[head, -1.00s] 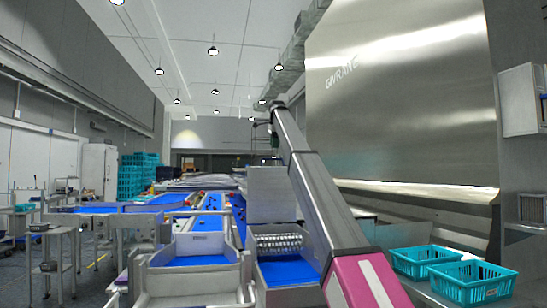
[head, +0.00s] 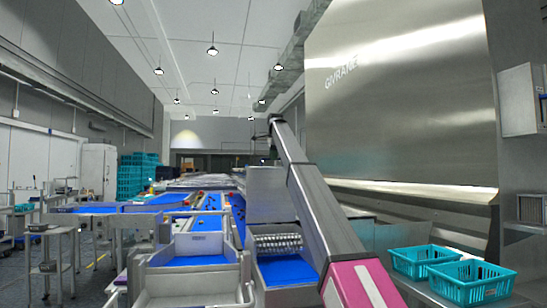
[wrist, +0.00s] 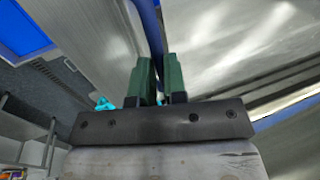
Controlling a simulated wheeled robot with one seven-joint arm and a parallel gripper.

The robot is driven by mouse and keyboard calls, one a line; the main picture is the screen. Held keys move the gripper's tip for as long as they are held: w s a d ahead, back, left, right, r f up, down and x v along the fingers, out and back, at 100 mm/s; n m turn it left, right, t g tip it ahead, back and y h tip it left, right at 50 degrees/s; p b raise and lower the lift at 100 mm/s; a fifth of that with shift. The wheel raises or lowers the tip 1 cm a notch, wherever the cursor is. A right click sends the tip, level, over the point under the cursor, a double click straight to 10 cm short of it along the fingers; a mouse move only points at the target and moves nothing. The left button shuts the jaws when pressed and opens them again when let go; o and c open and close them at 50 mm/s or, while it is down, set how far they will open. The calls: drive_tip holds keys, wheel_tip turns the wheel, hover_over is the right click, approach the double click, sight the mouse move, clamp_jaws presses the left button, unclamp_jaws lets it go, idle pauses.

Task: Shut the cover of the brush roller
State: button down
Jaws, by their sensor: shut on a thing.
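The brush roller (head: 278,243) lies across the conveyor lane ahead, its bristles exposed. A grey metal panel (head: 266,195), apparently its cover, stands raised behind and above it. In the wrist view my gripper's green fingers (wrist: 159,62) are closed around a blue bar (wrist: 150,30) running up between them. A grey metal face (wrist: 85,35) lies just left of the fingers. Whether the bar is fixed to the cover I cannot tell. In the head view my arm hides part of the panel's right side, and the gripper cannot be made out clearly at the arm's far end.
A blue-lined metal tray (head: 200,245) stands left of the roller lane. Two teal baskets (head: 470,281) sit at the right. A large steel housing (head: 400,100) rises at the right beyond my arm. A small table (head: 55,232) stands at the left.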

drive_tip(key=s+d+f+t+y, duration=0.1)
drive_tip(key=s+d+f+t, duration=0.15)
drive_tip(key=s, duration=0.45)
drive_tip(key=s+d+f+t, duration=0.2)
drive_tip(key=s+f+t, duration=0.15)
drive_tip(key=s, duration=0.45)
drive_tip(key=s+d+f+t+y, duration=0.1)
drive_tip(key=s+d+f+t, duration=0.1)
drive_tip(key=s+f, duration=0.35)
drive_tip(key=s+d+f+t, duration=0.1)
drive_tip(key=s+f, duration=0.2)
drive_tip(key=f, duration=0.4)
drive_tip(key=s+f+t+y, duration=0.1)
drive_tip(key=s+f, duration=0.3)
drive_tip(key=f, duration=0.3)
drive_tip(key=s+d+f+t, duration=0.1)
drive_tip(key=s+f, duration=0.3)
drive_tip(key=f, duration=0.4)
drive_tip(key=shift+s+d+t, duration=0.25)
drive_tip(key=shift+d+t, duration=0.1)
drive_tip(key=shift+t, duration=0.15)
drive_tip(key=c, duration=1.2)
unclamp_jaws()
drive_tip(key=shift+f, duration=0.1)
drive_tip(key=shift+o, duration=0.2)
drive_tip(key=shift+r, duration=0.2)
